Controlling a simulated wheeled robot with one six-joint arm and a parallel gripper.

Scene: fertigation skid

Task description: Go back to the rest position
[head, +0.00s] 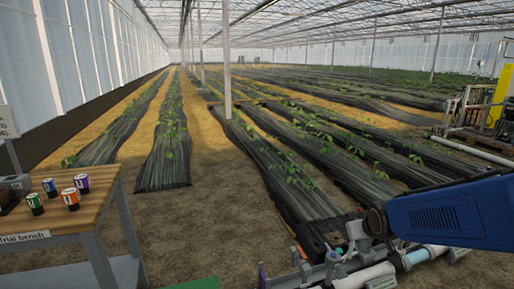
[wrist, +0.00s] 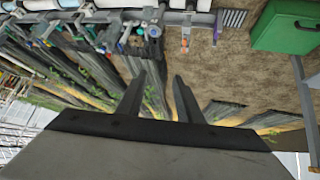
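My gripper (wrist: 159,75) shows in the wrist view with its two dark fingers apart and nothing between them. Its fingertips point toward the ground and crop rows, clear of any object. In the head view my blue arm reaches in from the right edge, over the pipework, and my gripper does not show there. The fertigation skid's pipes and valves (head: 352,258) lie below the arm at the bottom right. The pipes also run along the top of the wrist view (wrist: 110,22).
A wooden trial bench (head: 95,205) with several small coloured-label containers stands at the left. A green box (wrist: 287,27) shows in the wrist view. A white post (head: 227,60) rises among the crop rows. Bare soil (head: 215,225) lies open between bench and skid.

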